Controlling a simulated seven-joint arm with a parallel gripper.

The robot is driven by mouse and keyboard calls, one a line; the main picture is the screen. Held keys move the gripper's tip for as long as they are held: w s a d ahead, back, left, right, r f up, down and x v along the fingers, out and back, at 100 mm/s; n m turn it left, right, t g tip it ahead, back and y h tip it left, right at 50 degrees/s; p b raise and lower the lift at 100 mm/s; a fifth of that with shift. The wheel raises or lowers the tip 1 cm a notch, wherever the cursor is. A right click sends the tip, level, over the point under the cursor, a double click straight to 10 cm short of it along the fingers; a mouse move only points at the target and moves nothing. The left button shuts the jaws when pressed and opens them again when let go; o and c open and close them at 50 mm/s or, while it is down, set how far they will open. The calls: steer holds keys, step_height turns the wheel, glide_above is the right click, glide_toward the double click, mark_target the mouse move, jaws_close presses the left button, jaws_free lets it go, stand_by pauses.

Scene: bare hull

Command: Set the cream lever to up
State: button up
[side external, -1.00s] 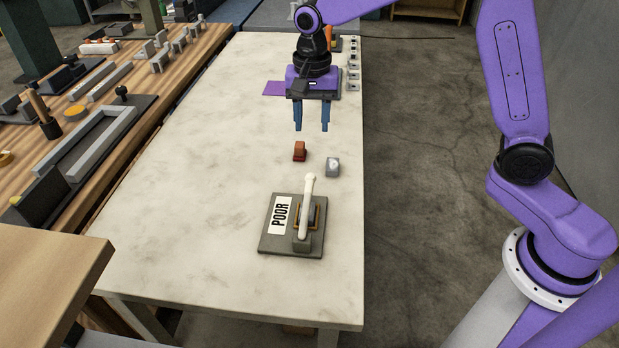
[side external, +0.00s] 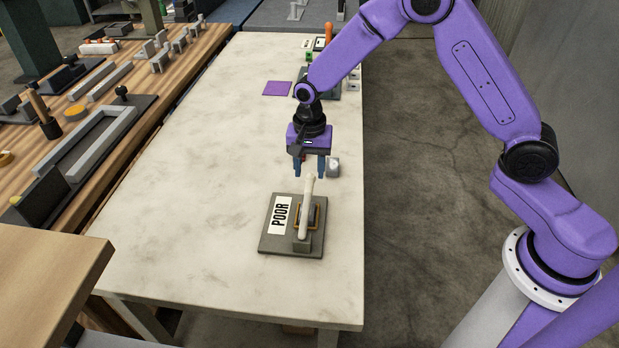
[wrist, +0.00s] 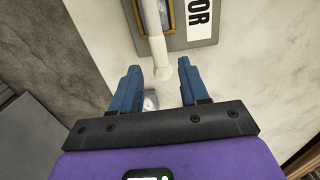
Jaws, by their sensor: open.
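A small grey-white block (side external: 334,167) sits close to my right finger in the side view. A purple square (side external: 277,88) lies farther back. The left part of the pale table (side external: 190,170) is clear.

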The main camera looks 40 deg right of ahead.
mark_target(309, 183)
steer(key=shift+f, duration=1.9)
jaws_close()
